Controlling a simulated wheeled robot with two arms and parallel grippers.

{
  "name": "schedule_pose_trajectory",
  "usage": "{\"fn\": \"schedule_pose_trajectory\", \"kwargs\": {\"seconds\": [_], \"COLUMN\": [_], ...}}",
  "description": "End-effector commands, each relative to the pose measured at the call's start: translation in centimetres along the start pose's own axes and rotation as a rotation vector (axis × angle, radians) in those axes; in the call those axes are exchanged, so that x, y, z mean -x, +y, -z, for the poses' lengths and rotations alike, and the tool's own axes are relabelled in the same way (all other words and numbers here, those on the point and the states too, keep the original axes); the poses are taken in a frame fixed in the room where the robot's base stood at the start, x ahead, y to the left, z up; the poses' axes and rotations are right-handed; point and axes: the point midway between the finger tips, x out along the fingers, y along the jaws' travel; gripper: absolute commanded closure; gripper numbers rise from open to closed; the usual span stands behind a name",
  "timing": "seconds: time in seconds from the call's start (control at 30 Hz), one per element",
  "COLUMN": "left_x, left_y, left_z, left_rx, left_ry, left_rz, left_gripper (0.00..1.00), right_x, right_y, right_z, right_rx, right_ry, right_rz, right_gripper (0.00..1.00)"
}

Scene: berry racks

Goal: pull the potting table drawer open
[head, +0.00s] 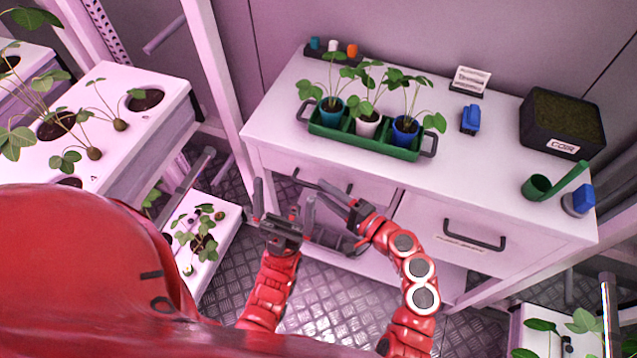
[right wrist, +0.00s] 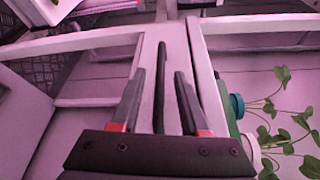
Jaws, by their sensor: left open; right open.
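The white potting table (head: 285,105) stands in the middle of the head view with two drawers in its front. The left drawer (head: 372,190) is partly covered by my right gripper (head: 312,184); it looks shut. My right gripper is open, its fingers at the left drawer's front. In the right wrist view a dark bar, apparently the drawer handle (right wrist: 161,85), lies between the spread fingers, with gaps on both sides. The right drawer (head: 420,225) looks shut, with a dark handle (head: 475,238) and a label. My left gripper (head: 276,200) is open and empty, left of the right gripper.
A green tray (head: 365,143) with three potted plants stands on the table. A black coir box (head: 560,125), a green scoop (head: 540,187) and blue items are at right. White planter racks (head: 110,85) stand left, another (head: 560,330) at lower right.

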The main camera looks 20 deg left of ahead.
Motion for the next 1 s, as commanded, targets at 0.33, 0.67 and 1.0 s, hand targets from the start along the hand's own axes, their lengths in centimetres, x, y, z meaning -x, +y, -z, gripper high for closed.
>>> {"fn": "schedule_pose_trajectory", "kwargs": {"seconds": [0.33, 0.67, 1.0], "left_x": [-0.5, -0.5, -0.5], "left_y": [0.0, 0.0, 0.0], "left_z": [0.1, 0.1, 0.1], "left_rx": [0.0, 0.0, 0.0], "left_ry": [0.0, 0.0, 0.0], "left_rz": [0.0, 0.0, 0.0], "left_gripper": [0.0, 0.0, 0.0], "right_x": [-2.9, -2.8, -2.8], "right_y": [0.0, 0.0, 0.0], "right_z": [0.0, 0.0, 0.0], "right_rx": [0.001, 0.0, 0.0], "right_ry": [-0.001, 0.0, 0.0], "right_rz": [0.0, 0.0, 0.0], "right_gripper": [0.55, 0.77, 1.0]}}
